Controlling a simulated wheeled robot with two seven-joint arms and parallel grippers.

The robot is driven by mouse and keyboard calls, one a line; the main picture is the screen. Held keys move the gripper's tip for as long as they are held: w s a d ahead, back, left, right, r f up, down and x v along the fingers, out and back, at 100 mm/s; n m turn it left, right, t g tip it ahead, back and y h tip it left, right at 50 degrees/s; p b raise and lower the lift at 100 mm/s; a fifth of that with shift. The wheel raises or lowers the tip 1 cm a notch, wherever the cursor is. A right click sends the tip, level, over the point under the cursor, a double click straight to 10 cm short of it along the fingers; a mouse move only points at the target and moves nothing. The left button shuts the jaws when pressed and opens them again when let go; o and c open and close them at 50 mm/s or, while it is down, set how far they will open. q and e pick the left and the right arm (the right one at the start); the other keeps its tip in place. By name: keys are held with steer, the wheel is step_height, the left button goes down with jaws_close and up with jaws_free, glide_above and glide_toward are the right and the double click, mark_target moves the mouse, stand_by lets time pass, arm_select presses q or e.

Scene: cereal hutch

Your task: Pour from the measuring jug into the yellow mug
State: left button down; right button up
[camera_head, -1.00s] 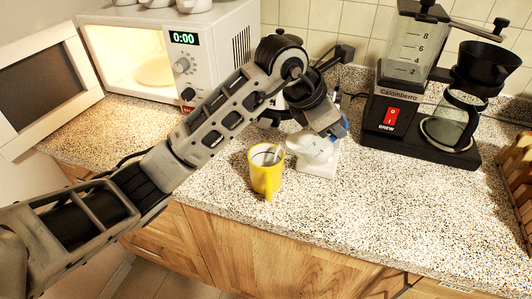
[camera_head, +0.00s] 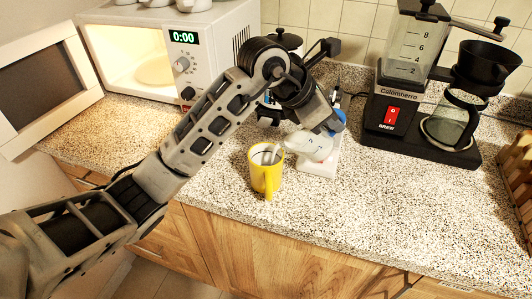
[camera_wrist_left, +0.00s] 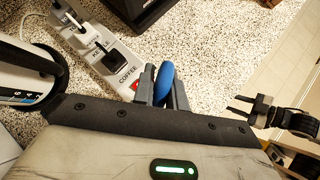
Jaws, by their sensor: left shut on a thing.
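The yellow mug (camera_head: 266,180) stands upright on the counter in the head view, with a spoon (camera_head: 275,153) in it. The measuring jug (camera_head: 308,146), pale and see-through, is just right of the mug's rim, its mouth side toward the mug. It looks tilted; I see no stream. My left gripper (camera_head: 338,122) is shut on the jug's blue handle, which shows between the fingers (camera_wrist_left: 163,86) in the left wrist view. The jug's body is hidden there. My right gripper (camera_wrist_left: 238,107) shows small at the right of the wrist view, its fingers apart and empty.
A white power strip (camera_wrist_left: 124,72) with plugs lies beside and below the jug. A kettle (camera_wrist_left: 25,85) stands behind my left arm. The coffee maker (camera_head: 430,145) is at the right, the open microwave (camera_head: 215,50) at the left. The front right counter is clear.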

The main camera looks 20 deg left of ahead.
arm_select(q)
steer(key=shift+s+a+r+t+h+b, duration=0.15)
steer(key=shift+a+r+t+h+b, duration=0.15)
steer(key=shift+r+h+b, duration=0.35)
arm_select(e)
steer(key=shift+w+a, duration=0.15)
steer(key=shift+a, duration=0.05)
arm_select(q)
steer(key=shift+s+a+r+h+b, duration=0.1)
steer(key=shift+a+r+h+b, duration=0.1)
steer(key=shift+h+b, duration=0.15)
arm_select(e)
steer(key=shift+f, duration=0.45)
arm_select(q)
steer(key=shift+s+a+r+t+b, duration=0.1)
steer(key=shift+a+r+t+b, duration=0.1)
steer(key=shift+t+b, duration=0.15)
arm_select(e)
steer(key=shift+a, duration=0.1)
arm_select(q)
steer(key=shift+s+a+r+h+b, duration=0.1)
steer(key=shift+a+r+h+b, duration=0.2)
steer(key=shift+h+b, duration=0.35)
arm_select(e)
steer(key=shift+f, duration=0.4)
